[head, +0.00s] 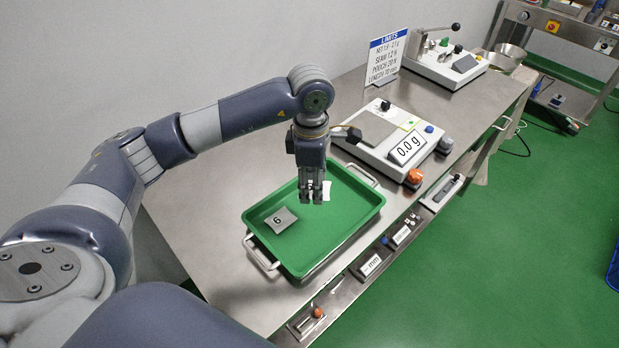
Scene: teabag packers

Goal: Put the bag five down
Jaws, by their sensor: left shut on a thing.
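My left gripper (313,198) points down over the green tray (332,241). It is shut on a small pale bag (327,190), which shows at the right of the fingers and is mostly hidden by them. A dark mark shows on this bag, but I cannot read it surely as a five. I cannot tell whether it touches the tray floor. A grey bag marked 6 (281,219) lies flat in the left part of the tray, apart from the gripper. My right gripper is not in view.
A scale (378,135) reading 0.0 g stands behind and right of the tray. A limits sign (385,57) and a tester with a lever (445,62) stand farther back. Small instruments line the bench's front edge. The tray's front right floor is clear.

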